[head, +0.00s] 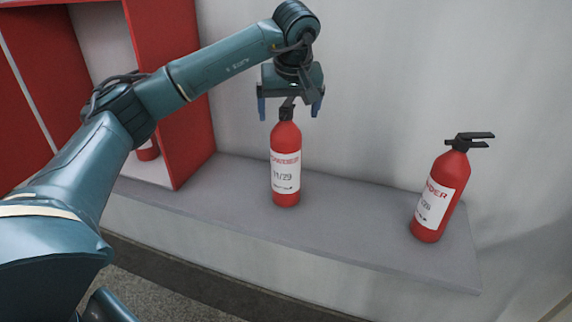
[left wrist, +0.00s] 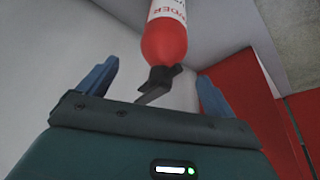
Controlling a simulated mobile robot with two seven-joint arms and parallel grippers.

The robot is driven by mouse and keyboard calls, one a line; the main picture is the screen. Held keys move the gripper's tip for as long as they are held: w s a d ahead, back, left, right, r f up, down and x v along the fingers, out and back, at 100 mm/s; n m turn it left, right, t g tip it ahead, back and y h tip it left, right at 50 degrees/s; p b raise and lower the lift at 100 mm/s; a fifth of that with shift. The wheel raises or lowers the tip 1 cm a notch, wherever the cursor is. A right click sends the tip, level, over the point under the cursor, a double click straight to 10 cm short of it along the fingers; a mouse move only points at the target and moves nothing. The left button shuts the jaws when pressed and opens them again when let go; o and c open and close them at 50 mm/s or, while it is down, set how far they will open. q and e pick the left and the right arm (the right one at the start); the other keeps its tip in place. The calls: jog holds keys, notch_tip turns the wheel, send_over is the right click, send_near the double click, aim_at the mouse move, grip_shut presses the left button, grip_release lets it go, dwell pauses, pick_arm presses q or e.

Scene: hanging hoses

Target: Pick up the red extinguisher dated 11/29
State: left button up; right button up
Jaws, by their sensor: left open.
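The red extinguisher dated 11/29 (head: 286,163) stands upright on a grey ledge, its white label facing me. My left gripper (head: 289,110) is open above it, pointing down, with one blue finger on each side of the extinguisher's black top. In the left wrist view the extinguisher (left wrist: 165,42) shows with its black handle between the open fingers of the left gripper (left wrist: 155,88). My right gripper is not in view.
The grey ledge (head: 345,215) runs along a pale wall, with free room between the two extinguishers. A red cabinet (head: 185,120) stands at the left end, with another red object (head: 148,150) inside, partly hidden by my left arm.

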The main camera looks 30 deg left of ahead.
aim_at(286, 121)
pick_arm(q)
jog(key=x, duration=0.5)
jog(key=shift+a, duration=0.2)
grip_shut()
jog(key=shift+r, duration=0.2)
dwell(0.8)
